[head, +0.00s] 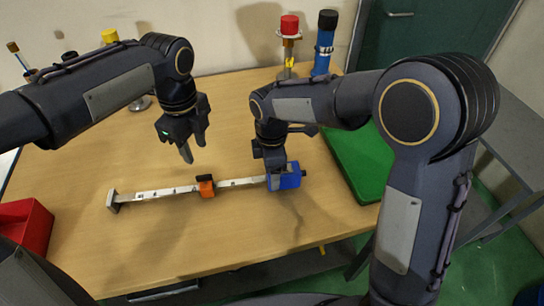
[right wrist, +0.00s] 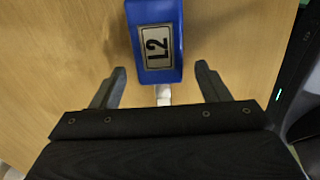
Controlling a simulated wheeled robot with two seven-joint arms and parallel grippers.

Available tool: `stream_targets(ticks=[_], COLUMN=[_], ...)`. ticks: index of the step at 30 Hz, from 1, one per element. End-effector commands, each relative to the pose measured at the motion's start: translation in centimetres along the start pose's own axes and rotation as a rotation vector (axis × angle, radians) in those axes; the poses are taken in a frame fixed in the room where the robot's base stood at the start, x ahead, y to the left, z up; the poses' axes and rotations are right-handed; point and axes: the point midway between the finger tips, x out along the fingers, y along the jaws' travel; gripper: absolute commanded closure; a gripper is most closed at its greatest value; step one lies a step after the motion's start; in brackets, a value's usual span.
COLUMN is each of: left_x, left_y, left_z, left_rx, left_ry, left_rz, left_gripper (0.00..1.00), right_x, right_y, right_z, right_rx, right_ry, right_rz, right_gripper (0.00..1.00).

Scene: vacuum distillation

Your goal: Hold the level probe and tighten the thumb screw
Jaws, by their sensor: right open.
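The level probe lies across the table: a pale metal bar (head: 155,193) with a foot at its left end and a blue head (head: 285,180) at its right end. An orange block (head: 206,188) with a black top sits around the bar near its middle. I cannot tell which part is the thumb screw. My left gripper (head: 193,150) appears open and empty, above and behind the bar.
A green mat (head: 350,165) lies at the table's right. A red bin (head: 30,228) is at the front left. A red-topped item (head: 289,30) and a blue bottle (head: 323,50) stand at the back.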

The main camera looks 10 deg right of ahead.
Motion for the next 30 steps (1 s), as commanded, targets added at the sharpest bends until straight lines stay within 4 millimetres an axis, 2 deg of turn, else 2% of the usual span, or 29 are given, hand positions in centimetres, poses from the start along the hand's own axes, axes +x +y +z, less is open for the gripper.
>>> stream_targets(ticks=[3, 6, 17, 30], left_x=[0.0, 0.0, 0.0, 0.0], left_y=[0.0, 0.0, 0.0, 0.0], left_z=[0.0, 0.0, 0.0, 0.0], left_rx=[0.0, 0.0, 0.0, 0.0], left_ry=[0.0, 0.0, 0.0, 0.0], left_rz=[0.0, 0.0, 0.0, 0.0], left_gripper=[0.64, 0.64, 0.64, 0.64], right_x=[1.6, 2.3, 2.8, 2.7], right_y=[0.0, 0.0, 0.0, 0.0], right_z=[0.0, 0.1, 0.0, 0.0], right_rx=[0.001, 0.002, 0.002, 0.002], right_ry=[-0.001, 0.0, 0.0, 0.001], right_rz=[-0.003, -0.001, 0.0, 0.001], right_gripper=[0.31, 0.31, 0.32, 0.9])
